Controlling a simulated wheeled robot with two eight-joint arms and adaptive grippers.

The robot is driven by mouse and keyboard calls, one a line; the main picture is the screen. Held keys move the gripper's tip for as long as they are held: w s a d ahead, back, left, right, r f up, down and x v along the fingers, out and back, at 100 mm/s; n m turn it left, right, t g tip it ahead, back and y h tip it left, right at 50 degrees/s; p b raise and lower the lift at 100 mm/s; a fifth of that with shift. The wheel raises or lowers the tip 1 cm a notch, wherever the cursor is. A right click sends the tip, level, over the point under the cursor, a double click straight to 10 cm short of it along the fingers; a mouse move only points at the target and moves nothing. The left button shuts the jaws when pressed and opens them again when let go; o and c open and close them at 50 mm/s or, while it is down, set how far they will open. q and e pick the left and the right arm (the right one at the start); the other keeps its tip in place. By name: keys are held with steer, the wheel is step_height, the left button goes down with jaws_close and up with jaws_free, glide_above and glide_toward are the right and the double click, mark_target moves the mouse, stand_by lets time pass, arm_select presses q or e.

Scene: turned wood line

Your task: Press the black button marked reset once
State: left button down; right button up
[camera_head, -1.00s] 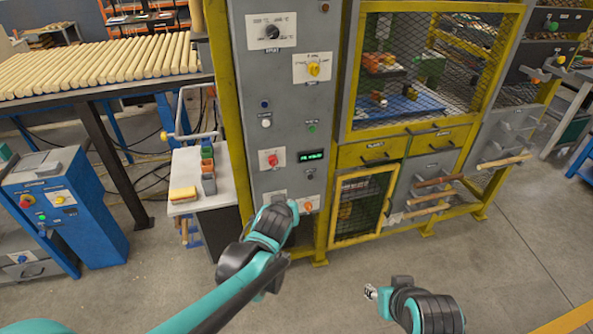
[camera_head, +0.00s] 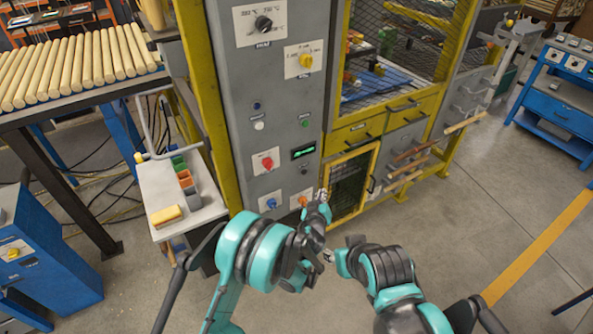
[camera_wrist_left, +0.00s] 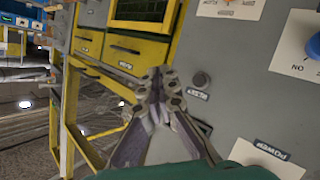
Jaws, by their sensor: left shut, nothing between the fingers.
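The black button (camera_head: 304,170) sits low on the grey control panel (camera_head: 284,130), right of a red knob and below a small green display. In the left wrist view the black button (camera_wrist_left: 201,80) is round, with a small label beside it. My left gripper (camera_head: 322,194) is shut and empty, below and right of the button in the head view. In the left wrist view its fingertips (camera_wrist_left: 160,76) are left of the button and look apart from it. My right gripper (camera_head: 328,256) hangs lower; its fingers are too small to read.
A red knob (camera_head: 267,162), blue knob (camera_head: 271,203) and orange knob (camera_head: 303,201) are close to the button. Yellow drawers and a mesh door (camera_head: 350,185) stand to the right. A side shelf (camera_head: 160,185) holds small bins.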

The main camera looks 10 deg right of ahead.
mark_target(304, 171)
arm_select(q)
steer(key=shift+d, duration=0.1)
steer(key=w+a, duration=0.3)
steer(key=w, duration=0.5)
steer(key=shift+p, duration=0.45)
steer(key=shift+w, duration=0.1)
steer(key=shift+w+a, duration=0.1)
steer(key=shift+w, duration=0.05)
stand_by(1.1)
steer(key=shift+w+a, duration=0.1)
steer(key=shift+w, duration=0.15)
